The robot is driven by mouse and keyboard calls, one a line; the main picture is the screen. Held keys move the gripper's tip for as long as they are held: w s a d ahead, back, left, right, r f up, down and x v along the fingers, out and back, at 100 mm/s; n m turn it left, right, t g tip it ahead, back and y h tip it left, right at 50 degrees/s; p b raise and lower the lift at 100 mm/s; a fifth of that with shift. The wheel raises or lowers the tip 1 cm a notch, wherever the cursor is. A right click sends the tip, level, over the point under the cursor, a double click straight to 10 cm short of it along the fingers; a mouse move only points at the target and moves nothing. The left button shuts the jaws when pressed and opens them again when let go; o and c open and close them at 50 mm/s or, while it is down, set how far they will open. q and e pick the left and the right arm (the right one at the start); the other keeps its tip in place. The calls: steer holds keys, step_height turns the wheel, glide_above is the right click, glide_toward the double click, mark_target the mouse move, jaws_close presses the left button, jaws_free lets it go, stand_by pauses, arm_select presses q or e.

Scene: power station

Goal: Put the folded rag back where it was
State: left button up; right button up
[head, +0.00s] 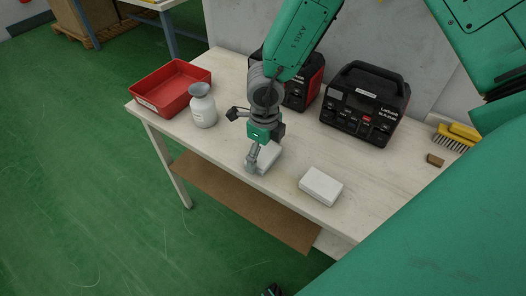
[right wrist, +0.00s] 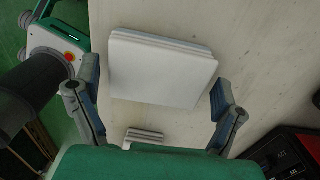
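A white folded rag (head: 270,158) lies on the workbench under my right gripper (head: 262,150), partly hidden by it in the head view. In the right wrist view, a flat white layered pad (right wrist: 160,70), apparently this rag, lies ahead between the spread fingers of the right gripper (right wrist: 157,100). No finger clearly presses on it. A second white block (head: 321,186), similar in look, lies apart to the right near the front edge; I cannot tell whether it is also cloth.
Bare tabletop lies right of the second white block.

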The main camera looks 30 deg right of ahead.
mark_target(264, 153)
steer(key=shift+d, duration=0.1)
steer(key=shift+a+r, duration=0.2)
steer(key=shift+r, duration=0.05)
step_height(264, 153, up, 12)
steer(key=p, duration=0.2)
steer(key=shift+a+f, duration=0.1)
stand_by(0.5)
